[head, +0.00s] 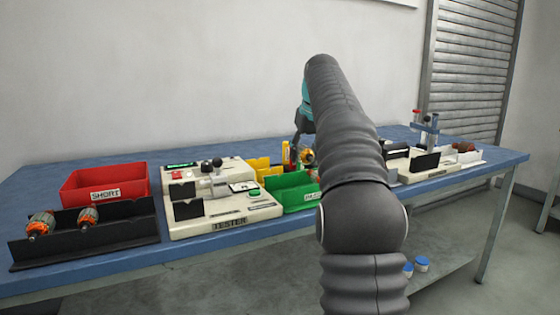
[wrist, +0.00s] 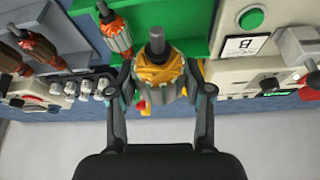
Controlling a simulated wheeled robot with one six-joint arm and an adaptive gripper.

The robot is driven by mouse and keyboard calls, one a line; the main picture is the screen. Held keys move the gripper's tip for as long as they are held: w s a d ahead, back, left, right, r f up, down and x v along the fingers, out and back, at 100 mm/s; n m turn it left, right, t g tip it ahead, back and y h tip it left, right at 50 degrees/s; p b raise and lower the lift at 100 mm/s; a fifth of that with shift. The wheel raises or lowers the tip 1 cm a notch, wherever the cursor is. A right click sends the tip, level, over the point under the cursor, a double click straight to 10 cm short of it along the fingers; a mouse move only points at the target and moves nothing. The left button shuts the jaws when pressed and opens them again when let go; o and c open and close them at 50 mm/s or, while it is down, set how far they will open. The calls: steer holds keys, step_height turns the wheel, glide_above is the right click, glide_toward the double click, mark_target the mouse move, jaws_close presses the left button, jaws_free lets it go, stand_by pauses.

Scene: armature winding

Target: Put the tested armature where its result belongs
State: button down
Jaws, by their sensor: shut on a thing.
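My gripper (wrist: 160,75) is shut on an armature (wrist: 158,80) with orange-yellow windings and a grey shaft. In the wrist view the held armature overlaps the edge of the green bin (wrist: 190,18); I cannot tell its height above it. Another armature (wrist: 115,35) shows at the bin's left side. In the head view the green bin (head: 292,197) stands right of the tester (head: 215,222), its label partly hidden by my arm. The held armature (head: 308,157) shows small above the bin. The red bin (head: 105,185) labelled SHORT is at the left.
A yellow bin (head: 262,168) stands behind the green bin. A black rack (head: 85,243) with two armatures is at the front left. A second bench device (head: 425,166) and a blue-posted press (head: 428,128) stand at the right. Little bare blue table (head: 30,205) shows between items.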

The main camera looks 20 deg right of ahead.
steer(key=shift+n+y, duration=0.3)
steer(key=shift+n, duration=0.3)
steer(key=shift+w+a+f, duration=0.35)
steer(key=shift+a+f, duration=0.2)
steer(key=shift+f, duration=0.25)
steer(key=shift+w+a+f, duration=0.3)
steer(key=shift+a+f, duration=0.3)
steer(key=shift+f, duration=0.25)
steer(key=shift+w+a+f, duration=0.35)
steer(key=shift+a+f, duration=0.2)
steer(key=shift+f, duration=0.25)
step_height(320, 180, down, 2)
steer(key=b, duration=0.3)
steer(key=shift+f, duration=0.15)
steer(key=shift+f, duration=0.5)
steer(key=shift+c, duration=1.9)
jaws_free()
steer(key=shift+s, duration=0.1)
steer(key=shift+f, duration=0.1)
